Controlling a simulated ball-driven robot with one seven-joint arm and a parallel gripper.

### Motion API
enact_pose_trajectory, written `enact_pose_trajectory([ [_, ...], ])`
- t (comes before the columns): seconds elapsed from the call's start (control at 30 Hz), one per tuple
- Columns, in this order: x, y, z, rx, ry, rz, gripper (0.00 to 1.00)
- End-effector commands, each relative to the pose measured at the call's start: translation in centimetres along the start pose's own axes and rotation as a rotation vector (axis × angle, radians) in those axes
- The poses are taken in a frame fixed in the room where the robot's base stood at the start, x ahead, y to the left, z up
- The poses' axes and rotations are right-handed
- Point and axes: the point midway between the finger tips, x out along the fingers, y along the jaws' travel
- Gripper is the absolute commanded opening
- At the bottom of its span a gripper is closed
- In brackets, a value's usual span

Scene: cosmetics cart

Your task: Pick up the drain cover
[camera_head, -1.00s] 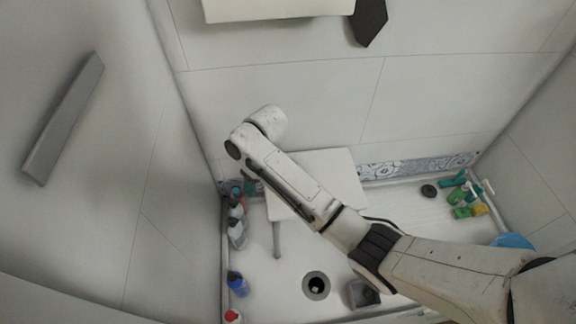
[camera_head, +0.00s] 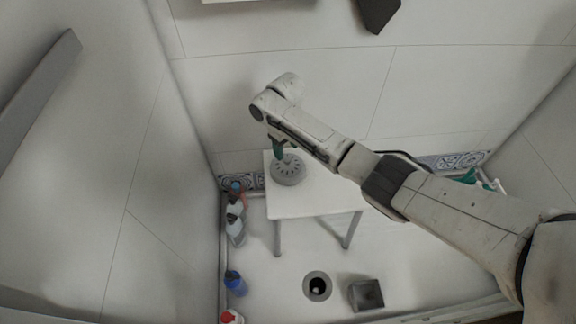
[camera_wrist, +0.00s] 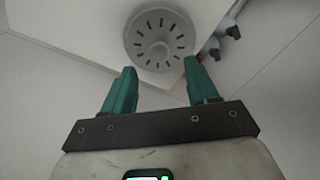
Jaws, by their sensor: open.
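The drain cover (camera_head: 288,172) is a round grey disc with radial slots and a raised centre knob. It lies on a white stool (camera_head: 312,200), near the stool's far left part. In the wrist view the drain cover (camera_wrist: 160,40) shows beyond the fingertips, roughly centred between them. My gripper (camera_wrist: 160,80) has two green fingers spread apart with nothing between them. In the head view one green finger of my gripper (camera_head: 278,150) shows beside the cover's far left edge; whether it touches cannot be told. The wrist hides the rest of the gripper there.
The open drain hole (camera_head: 317,286) is in the white floor in front of the stool. A grey square bin (camera_head: 366,294) stands to its right. A blue bottle (camera_head: 235,283) and other bottles line the left edge. Tiled walls stand close behind and left.

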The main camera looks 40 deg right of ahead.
Motion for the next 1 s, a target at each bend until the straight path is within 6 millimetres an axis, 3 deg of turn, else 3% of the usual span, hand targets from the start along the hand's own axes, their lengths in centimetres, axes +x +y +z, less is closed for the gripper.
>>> enact_pose_trajectory([
  [0.3, 4.3, 0.2, 0.4, 0.000, -0.002, 0.002, 0.58],
  [0.6, 4.7, 0.1, 0.4, 0.001, 0.000, 0.001, 0.58],
  [1.0, 4.7, 0.1, 0.4, 0.001, -0.001, 0.001, 0.21],
])
